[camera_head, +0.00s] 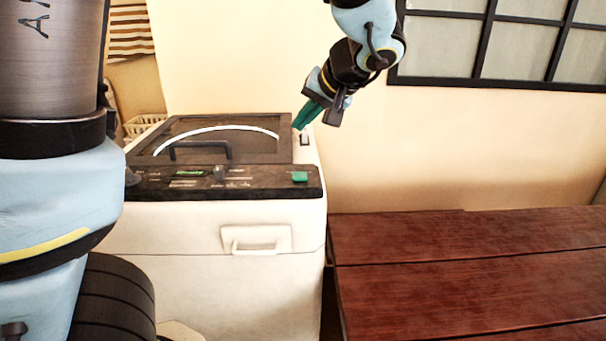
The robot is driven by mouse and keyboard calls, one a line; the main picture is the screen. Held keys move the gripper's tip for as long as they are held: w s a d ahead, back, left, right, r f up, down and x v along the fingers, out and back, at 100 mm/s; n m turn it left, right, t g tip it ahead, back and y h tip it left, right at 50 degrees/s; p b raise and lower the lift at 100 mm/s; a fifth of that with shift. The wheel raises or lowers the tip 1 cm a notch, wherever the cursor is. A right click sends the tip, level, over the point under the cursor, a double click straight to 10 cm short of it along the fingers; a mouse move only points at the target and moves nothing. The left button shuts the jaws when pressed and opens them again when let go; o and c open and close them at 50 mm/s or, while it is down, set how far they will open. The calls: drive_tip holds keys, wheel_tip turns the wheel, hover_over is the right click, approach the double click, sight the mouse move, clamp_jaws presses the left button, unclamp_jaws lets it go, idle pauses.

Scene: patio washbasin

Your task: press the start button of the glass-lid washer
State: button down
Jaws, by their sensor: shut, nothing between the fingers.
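The glass-lid washer (210,228) is a white machine with a dark see-through lid (225,136), which is down. A black control panel (262,187) runs along its front top edge. A green button (299,177) sits at the panel's right end, and a small green display (189,173) is left of its middle. My gripper (304,122) has green fingertips and is shut and empty. It points down and left near the washer's back right corner, behind and above the green button in the picture and apart from it.
A reddish-brown slatted wooden table (465,260) stands right of the washer. A black-framed window (500,40) is on the wall behind. A pale basket (143,124) is behind the washer's left side. The space above the panel is clear.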

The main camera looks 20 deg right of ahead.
drive_tip(key=shift+f, duration=0.1)
drive_tip(key=b, duration=0.6)
hover_over(302, 177)
wheel_tip(302, 177, down, 8)
drive_tip(key=shift+r, duration=0.15)
drive_tip(key=shift+f+b, duration=0.3)
drive_tip(key=shift+f, duration=0.2)
drive_tip(key=shift+f, duration=0.2)
idle(1.2)
drive_tip(key=shift+f+b, duration=0.25)
drive_tip(key=shift+b, duration=0.35)
drive_tip(key=shift+f+b, duration=0.45)
drive_tip(key=shift+b, duration=0.15)
idle(0.5)
drive_tip(key=shift+r, duration=0.15)
idle(0.6)
drive_tip(key=shift+r+p, duration=0.5)
drive_tip(key=shift+r, duration=0.3)
